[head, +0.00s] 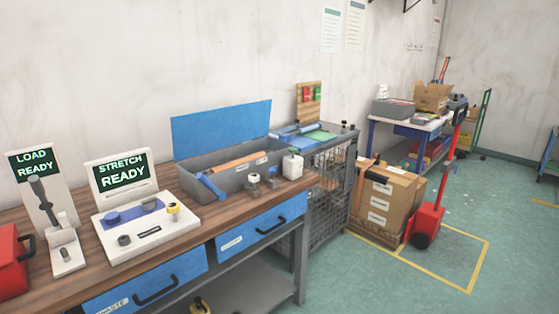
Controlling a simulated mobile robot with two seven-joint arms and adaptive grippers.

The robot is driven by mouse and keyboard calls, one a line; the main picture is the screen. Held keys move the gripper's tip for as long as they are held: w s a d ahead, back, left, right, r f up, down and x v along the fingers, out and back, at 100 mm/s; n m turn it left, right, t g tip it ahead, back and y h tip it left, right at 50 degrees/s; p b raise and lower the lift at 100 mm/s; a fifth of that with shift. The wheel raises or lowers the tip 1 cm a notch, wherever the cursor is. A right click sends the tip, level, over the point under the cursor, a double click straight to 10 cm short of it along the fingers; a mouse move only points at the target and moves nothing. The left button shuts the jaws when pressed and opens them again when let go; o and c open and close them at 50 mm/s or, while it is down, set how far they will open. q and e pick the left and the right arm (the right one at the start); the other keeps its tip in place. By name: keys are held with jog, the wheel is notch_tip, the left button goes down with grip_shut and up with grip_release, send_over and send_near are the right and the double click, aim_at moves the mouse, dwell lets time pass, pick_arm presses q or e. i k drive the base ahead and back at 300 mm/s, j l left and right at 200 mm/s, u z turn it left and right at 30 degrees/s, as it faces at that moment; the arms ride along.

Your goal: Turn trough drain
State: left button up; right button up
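A grey trough (197,188) with a raised blue panel (222,127) behind it stands on the wooden workbench (190,241). A blue-handled tool (212,187) and a long orange-brown piece (238,162) lie in or against it. Small grey metal fittings (253,191) sit at its front right; I cannot tell whether one is the drain. A white bottle-like container (292,165) with a green label stands to their right. Neither of my grippers is in view.
A "STRETCH READY" panel (124,173) and a "LOAD READY" lever stand (31,167) are left of the trough, beside a red box (10,262). Blue drawers (262,228) are below. A wire cage (330,200), cartons (384,208) and red hand truck (428,217) stand right. Floor at right is open.

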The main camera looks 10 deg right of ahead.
aim_at(273, 170)
jog(key=i+l, duration=0.45)
jog(key=i+l+u, duration=0.1)
jog(key=i+l, duration=0.35)
jog(key=l, duration=0.25)
jog(key=i+l, duration=0.45)
jog(key=l, duration=0.15)
jog(key=j+u, duration=0.05)
